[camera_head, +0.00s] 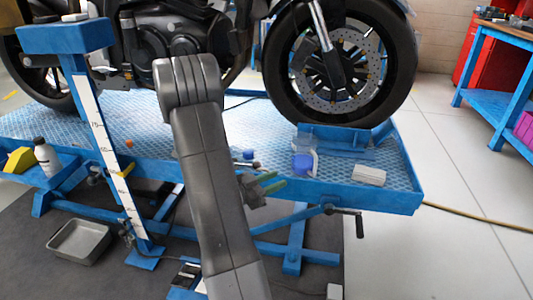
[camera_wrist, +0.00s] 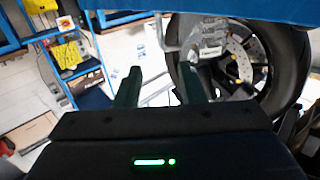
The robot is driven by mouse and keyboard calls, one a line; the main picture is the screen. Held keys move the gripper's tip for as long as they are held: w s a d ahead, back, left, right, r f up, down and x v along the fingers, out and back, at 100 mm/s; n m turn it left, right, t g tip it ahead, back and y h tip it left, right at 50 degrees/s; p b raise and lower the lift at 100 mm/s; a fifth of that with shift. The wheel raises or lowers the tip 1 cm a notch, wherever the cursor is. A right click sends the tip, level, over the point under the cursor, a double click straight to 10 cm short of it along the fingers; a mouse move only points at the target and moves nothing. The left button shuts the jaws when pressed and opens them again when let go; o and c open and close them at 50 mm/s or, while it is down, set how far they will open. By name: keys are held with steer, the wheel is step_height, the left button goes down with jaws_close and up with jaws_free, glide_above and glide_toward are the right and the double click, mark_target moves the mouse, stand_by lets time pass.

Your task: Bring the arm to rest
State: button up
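My gripper (camera_head: 272,181) shows in the head view beside my dark grey arm, above or in front of the front edge of the blue lift platform (camera_head: 405,185); I cannot tell the exact gap. Its green fingers point to the right. In the wrist view the two fingers of my gripper (camera_wrist: 159,74) stand apart with only background between them, so it is open and empty. My arm hides part of the platform and the motorcycle (camera_head: 180,40).
The motorcycle's wheel (camera_head: 342,62) stands at the platform's right end. A blue-and-white container (camera_head: 304,163) and a pale block (camera_head: 369,175) lie near the gripper. A crank handle (camera_head: 345,212) juts from the front. A metal tray (camera_head: 79,241) sits low left.

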mark_target(309, 166)
steer(key=b+x, duration=0.3)
steer(key=x, duration=1)
steer(key=shift+w+d+f+b, duration=0.1)
steer(key=shift+w+d+b, duration=0.15)
steer(key=shift+b, duration=0.15)
steer(key=shift+r, duration=0.2)
steer(key=shift+r, duration=0.1)
